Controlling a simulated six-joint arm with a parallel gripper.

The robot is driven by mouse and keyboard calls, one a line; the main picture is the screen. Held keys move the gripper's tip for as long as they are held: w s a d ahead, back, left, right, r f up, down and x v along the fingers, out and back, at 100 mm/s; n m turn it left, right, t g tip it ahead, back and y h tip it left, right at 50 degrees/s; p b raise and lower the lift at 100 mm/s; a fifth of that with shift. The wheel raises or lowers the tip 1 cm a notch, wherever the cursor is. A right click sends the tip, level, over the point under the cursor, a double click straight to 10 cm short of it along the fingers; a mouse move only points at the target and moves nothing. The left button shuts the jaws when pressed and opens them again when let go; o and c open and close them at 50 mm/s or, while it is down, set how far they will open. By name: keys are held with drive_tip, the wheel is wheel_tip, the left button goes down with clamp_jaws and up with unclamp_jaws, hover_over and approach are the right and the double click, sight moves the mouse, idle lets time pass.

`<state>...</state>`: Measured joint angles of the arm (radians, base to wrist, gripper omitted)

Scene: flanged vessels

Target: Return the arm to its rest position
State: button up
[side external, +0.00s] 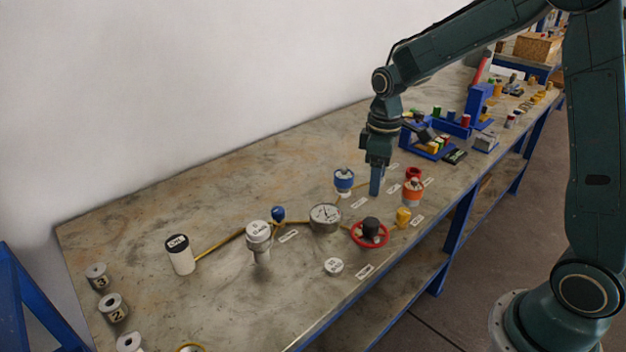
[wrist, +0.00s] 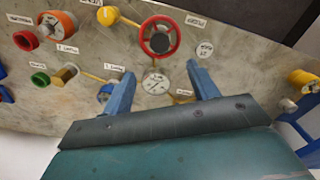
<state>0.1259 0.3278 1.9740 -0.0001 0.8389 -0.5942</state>
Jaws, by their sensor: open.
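My gripper (side external: 376,182) points down over the workbench, beside the blue-topped vessel (side external: 344,180) and left of the orange-banded vessel (side external: 413,190). In the wrist view its two blue fingers (wrist: 162,90) stand wide apart with nothing held between them. The round gauge (wrist: 156,82) shows between the fingers in that view, beyond them on the bench. The red handwheel (wrist: 160,37) shows past the gauge. From the side view I cannot tell the exact height of the fingertips above the bench.
The workbench (side external: 130,215) carries a white-capped vessel (side external: 259,235), a black-topped white cylinder (side external: 179,255), the gauge (side external: 325,217), the red handwheel (side external: 370,233) and a yellow fitting (side external: 403,217). Blue fixtures (side external: 478,100) stand farther back. The bench's left part near the wall is bare.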

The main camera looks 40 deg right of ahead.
drive_tip(key=shift+r, duration=0.15)
drive_tip(key=s+a+r+m+t, duration=0.2)
drive_tip(key=s+a+r+t, duration=0.1)
drive_tip(key=s+r, duration=0.65)
drive_tip(key=s+a+r+m+t, duration=0.2)
drive_tip(key=s+r+m, duration=0.1)
drive_tip(key=s, duration=0.9)
drive_tip(key=shift+r+t, duration=0.3)
